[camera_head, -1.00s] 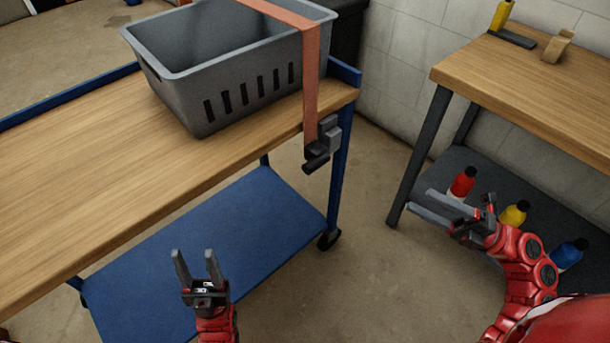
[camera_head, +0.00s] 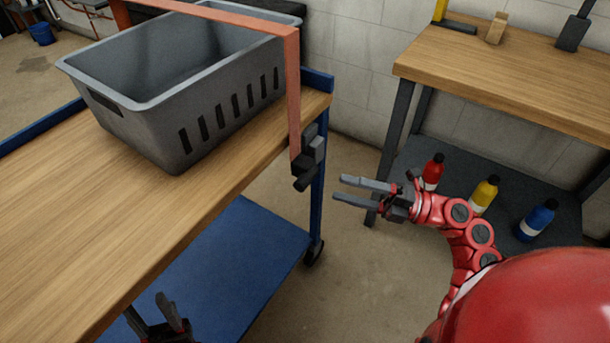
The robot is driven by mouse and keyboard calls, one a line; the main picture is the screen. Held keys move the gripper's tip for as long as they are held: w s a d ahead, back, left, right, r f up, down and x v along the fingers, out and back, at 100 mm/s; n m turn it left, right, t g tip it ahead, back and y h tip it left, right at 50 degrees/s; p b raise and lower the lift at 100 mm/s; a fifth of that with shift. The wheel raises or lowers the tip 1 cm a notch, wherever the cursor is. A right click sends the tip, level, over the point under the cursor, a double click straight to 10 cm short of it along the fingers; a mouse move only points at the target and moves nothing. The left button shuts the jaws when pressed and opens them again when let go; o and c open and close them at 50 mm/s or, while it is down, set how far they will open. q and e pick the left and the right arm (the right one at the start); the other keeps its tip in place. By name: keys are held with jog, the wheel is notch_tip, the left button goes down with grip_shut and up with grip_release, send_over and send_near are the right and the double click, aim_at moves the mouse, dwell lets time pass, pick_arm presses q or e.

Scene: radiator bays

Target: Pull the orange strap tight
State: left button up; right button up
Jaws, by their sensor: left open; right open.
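The orange strap (camera_head: 293,95) runs over the top of the grey crate (camera_head: 160,125) and hangs down at the cart's edge into a dark ratchet buckle (camera_head: 309,160). The crate stands on the wooden top of the blue cart (camera_head: 110,215). My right gripper (camera_head: 338,188) is open and empty, to the right of the buckle and slightly lower, apart from it. My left gripper (camera_head: 146,306) is open and empty at the bottom of the view, in front of the cart's lower shelf. Its arm is mostly out of view.
A wooden workbench (camera_head: 500,85) stands at the right, with a brush-like tool (camera_head: 575,28) and a wooden block (camera_head: 496,27) on it. Red (camera_head: 432,172), yellow (camera_head: 484,195) and blue (camera_head: 537,220) bottles stand on its lower shelf. Bare floor lies between cart and bench.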

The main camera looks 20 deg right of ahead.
aim_at(306, 179)
jog(key=x, duration=0.9)
jog(key=shift+r, duration=0.1)
grip_shut()
